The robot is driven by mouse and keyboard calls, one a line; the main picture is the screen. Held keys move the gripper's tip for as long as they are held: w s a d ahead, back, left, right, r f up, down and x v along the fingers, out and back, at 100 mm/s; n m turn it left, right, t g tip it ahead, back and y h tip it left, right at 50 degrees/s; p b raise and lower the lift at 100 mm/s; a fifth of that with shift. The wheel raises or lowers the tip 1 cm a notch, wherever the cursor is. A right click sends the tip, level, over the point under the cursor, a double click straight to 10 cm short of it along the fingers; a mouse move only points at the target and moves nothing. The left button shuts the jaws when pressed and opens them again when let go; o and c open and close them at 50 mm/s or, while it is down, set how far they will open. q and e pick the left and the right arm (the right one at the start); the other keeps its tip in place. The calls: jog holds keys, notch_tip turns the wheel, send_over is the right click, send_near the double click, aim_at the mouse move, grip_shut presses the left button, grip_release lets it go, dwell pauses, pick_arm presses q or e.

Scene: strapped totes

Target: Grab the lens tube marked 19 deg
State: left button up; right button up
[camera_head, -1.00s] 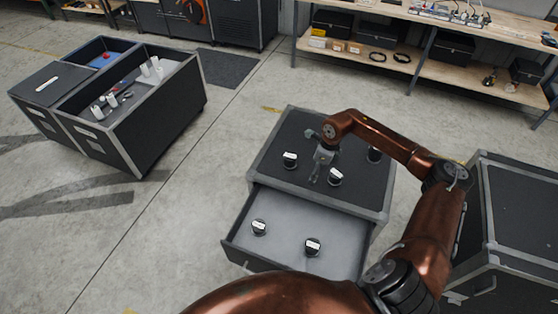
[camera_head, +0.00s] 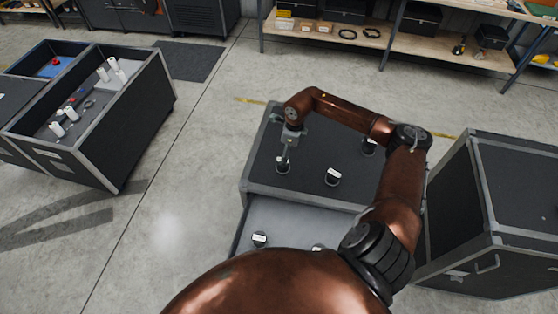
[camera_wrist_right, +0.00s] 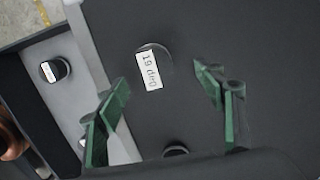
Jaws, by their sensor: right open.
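The lens tube marked 19 deg (camera_wrist_right: 149,68) is a short black cylinder with a white label. It stands on the dark case top (camera_head: 310,152), and its label shows upside down in the right wrist view. In the head view the tube (camera_head: 283,168) is at the left of the case top, partly covered by my right gripper (camera_head: 285,158). That gripper points down over it. In the right wrist view my right gripper (camera_wrist_right: 162,82) has its two green fingers spread, with the tube between and slightly ahead of the tips, not clamped. My left gripper is not in view.
Two similar tubes stand on the case top, one in the middle (camera_head: 332,177) and one farther back (camera_head: 369,146). An open drawer (camera_head: 285,217) in front holds more. A tall case (camera_head: 500,190) stands at right, an open tote (camera_head: 140,125) at left.

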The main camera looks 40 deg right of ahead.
jog(key=shift+s+a+f+p, duration=0.15)
jog(key=shift+a+f+p, duration=0.15)
jog(key=shift+f, duration=0.3)
jog(key=shift+s+a+f+p, duration=0.1)
jog(key=shift+a+f+p, duration=0.2)
jog(key=shift+f, duration=0.3)
jog(key=f, duration=0.1)
jog(key=f+p, duration=0.1)
jog(key=shift+w+a+f, duration=0.25)
jog(key=shift+w+f, duration=0.05)
jog(key=shift+w, duration=0.05)
jog(key=shift+s+f, duration=0.1)
jog(key=shift+f, duration=0.55)
jog(key=c, duration=1.2)
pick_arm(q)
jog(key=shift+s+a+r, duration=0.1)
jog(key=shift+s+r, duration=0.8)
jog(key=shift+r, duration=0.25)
pick_arm(e)
jog(key=c, duration=0.3)
